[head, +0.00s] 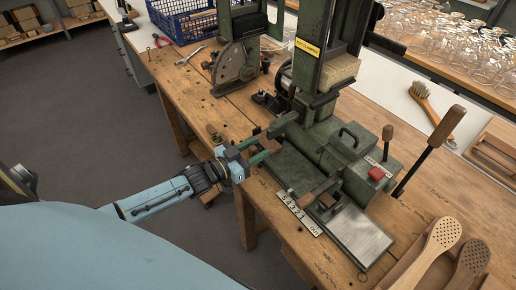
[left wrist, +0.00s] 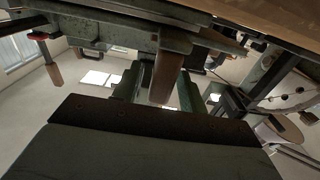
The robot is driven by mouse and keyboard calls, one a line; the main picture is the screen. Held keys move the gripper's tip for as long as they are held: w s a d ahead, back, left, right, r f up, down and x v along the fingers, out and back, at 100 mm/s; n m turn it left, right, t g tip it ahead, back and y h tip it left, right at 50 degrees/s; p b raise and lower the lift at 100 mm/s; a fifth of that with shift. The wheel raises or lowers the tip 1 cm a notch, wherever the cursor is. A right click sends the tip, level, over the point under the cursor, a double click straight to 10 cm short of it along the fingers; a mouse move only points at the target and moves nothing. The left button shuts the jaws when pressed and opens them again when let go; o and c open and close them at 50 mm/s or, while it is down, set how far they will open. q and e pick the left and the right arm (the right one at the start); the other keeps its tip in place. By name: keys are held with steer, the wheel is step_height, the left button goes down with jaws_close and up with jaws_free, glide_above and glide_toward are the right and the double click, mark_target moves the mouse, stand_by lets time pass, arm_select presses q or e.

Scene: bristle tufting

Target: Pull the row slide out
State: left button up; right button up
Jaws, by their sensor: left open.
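The row slide appears to be the flat plate (head: 360,237) at the front of the green tufting machine, beside a numbered scale (head: 297,213). A brown handle (head: 326,184) stands near the scale. My left gripper (head: 268,149) is open at the machine's left side, beyond the scale's far end. In the left wrist view, a wooden handle (left wrist: 163,82) appears between the two green fingers (left wrist: 158,90). The fingers are apart and do not visibly grip it. I cannot tell whether this is the same brown handle. My right gripper is out of view.
The machine has a red button (head: 377,172) and a long wooden-handled lever (head: 436,140) at its right. Perforated wooden brush blanks (head: 441,238) lie at the front right. Pliers, a wrench (head: 190,55) and a blue crate (head: 185,22) are at the back. Floor at left is clear.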

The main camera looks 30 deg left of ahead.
arm_select(q)
steer(key=shift+w+d, duration=0.15)
steer(key=shift+w, duration=0.25)
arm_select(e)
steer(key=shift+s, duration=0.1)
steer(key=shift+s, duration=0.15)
arm_select(q)
jaws_close()
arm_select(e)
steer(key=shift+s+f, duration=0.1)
arm_select(q)
steer(key=s+d+p, duration=0.1)
steer(key=d, duration=0.2)
steer(key=s+d+p, duration=0.2)
steer(key=d, duration=0.2)
steer(key=s+d+p, duration=0.1)
steer(key=d, duration=0.2)
steer(key=shift+s+d+r, duration=0.1)
steer(key=shift+s+d, duration=0.1)
steer(key=shift+d, duration=0.15)
steer(key=shift+s+d, duration=0.15)
steer(key=shift+d, duration=0.2)
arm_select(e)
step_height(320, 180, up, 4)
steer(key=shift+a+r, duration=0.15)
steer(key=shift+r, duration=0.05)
arm_select(q)
jaws_free()
steer(key=shift+d, duration=0.1)
